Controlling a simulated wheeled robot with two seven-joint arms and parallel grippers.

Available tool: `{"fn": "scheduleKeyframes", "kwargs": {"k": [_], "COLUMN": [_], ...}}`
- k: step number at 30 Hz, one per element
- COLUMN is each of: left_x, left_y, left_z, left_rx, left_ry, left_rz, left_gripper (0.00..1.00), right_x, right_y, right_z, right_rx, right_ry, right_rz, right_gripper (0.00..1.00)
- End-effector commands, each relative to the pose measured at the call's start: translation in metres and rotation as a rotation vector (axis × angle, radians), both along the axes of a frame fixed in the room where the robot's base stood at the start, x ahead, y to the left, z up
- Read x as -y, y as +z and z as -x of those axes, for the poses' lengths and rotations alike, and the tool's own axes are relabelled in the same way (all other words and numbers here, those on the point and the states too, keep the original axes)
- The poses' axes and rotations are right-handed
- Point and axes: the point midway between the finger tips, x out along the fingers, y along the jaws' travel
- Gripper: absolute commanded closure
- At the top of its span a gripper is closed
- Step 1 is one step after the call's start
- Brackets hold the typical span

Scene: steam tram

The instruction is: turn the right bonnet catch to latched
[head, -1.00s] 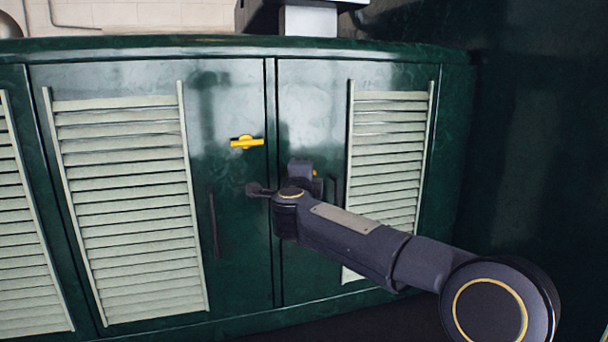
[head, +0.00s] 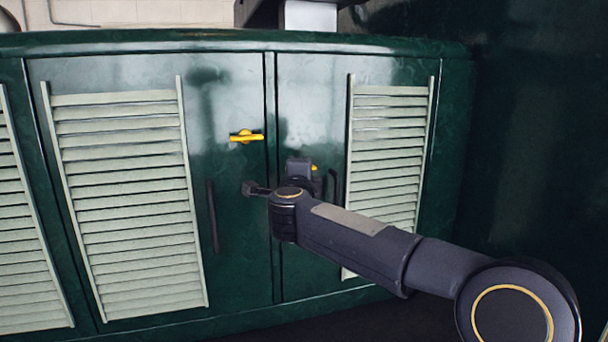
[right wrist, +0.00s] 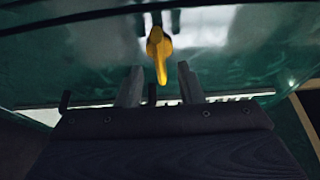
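The right bonnet catch is a yellow lever. In the right wrist view the catch (right wrist: 158,48) hangs nearly upright in the picture, with its narrow end pointing down between my right gripper's fingertips (right wrist: 160,70). The two fingers are apart, one on each side, and I see no clear contact. My left gripper is not in view.
Another yellow catch (head: 246,136) lies roughly level on the door to the left. The green doors carry pale louvres (head: 125,190) and dark upright handles (head: 212,215). A dark green wall (head: 530,150) stands at the right.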

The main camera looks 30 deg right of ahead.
Motion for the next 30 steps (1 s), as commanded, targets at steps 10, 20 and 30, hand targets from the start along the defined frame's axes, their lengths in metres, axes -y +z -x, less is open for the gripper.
{"fn": "scheduleKeyframes", "kwargs": {"k": [10, 20, 30], "left_x": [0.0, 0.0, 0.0], "left_y": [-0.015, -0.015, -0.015], "left_z": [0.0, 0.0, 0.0], "left_rx": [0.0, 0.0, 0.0], "left_ry": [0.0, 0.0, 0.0], "left_rz": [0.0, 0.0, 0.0], "left_gripper": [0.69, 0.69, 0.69], "right_x": [-0.03, -0.032, -0.035], "right_y": [-0.001, 0.0, 0.003], "right_z": [0.041, 0.044, 0.046], "right_rx": [0.001, 0.001, 0.006], "right_ry": [0.001, 0.0, 0.036], "right_rz": [0.0, -0.001, 0.03], "right_gripper": [0.66, 0.66, 0.66]}}
